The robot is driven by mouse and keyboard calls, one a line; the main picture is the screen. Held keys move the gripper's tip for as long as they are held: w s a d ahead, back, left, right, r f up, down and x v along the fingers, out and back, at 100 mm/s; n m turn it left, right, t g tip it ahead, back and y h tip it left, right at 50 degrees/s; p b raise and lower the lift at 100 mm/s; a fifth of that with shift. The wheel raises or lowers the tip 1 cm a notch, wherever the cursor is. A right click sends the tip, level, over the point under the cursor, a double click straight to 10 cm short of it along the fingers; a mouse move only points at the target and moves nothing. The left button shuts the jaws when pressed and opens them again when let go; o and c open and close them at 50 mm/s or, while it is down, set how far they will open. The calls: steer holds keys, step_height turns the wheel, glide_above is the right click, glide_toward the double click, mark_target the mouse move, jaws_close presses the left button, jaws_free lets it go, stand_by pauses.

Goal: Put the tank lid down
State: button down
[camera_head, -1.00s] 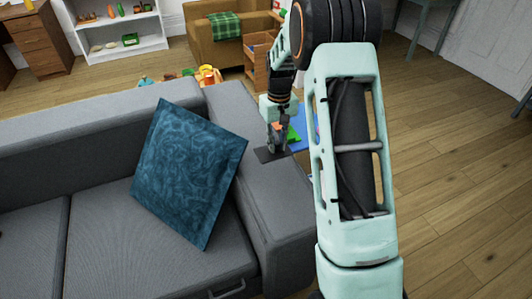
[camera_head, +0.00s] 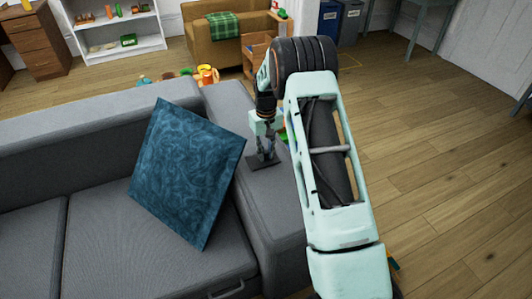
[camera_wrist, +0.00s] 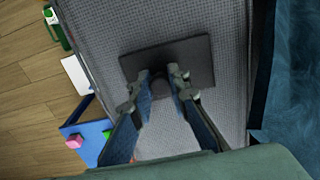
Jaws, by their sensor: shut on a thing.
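The tank lid (camera_wrist: 198,58) is a flat dark rectangular plate with a round knob in the middle. In the wrist view it lies across the grey sofa armrest (camera_wrist: 110,25), slightly tilted in the picture. My gripper (camera_wrist: 164,78) is shut on the knob. In the head view the lid (camera_head: 256,163) shows under my gripper (camera_head: 264,153), on or just above the armrest top. I cannot tell whether the lid touches the fabric. My fingers hide part of the knob.
A blue cushion (camera_head: 188,170) leans on the sofa, left of the armrest. In the wrist view a blue board (camera_wrist: 88,135) with a pink block (camera_wrist: 74,142), a white sheet (camera_wrist: 77,75) and a green object (camera_wrist: 56,30) lie beyond the armrest's left edge. The armrest front is clear.

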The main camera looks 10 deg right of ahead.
steer(key=shift+f, duration=0.2)
steer(key=c, duration=1.8)
jaws_free()
steer(key=shift+c, duration=0.2)
steer(key=shift+r, duration=0.1)
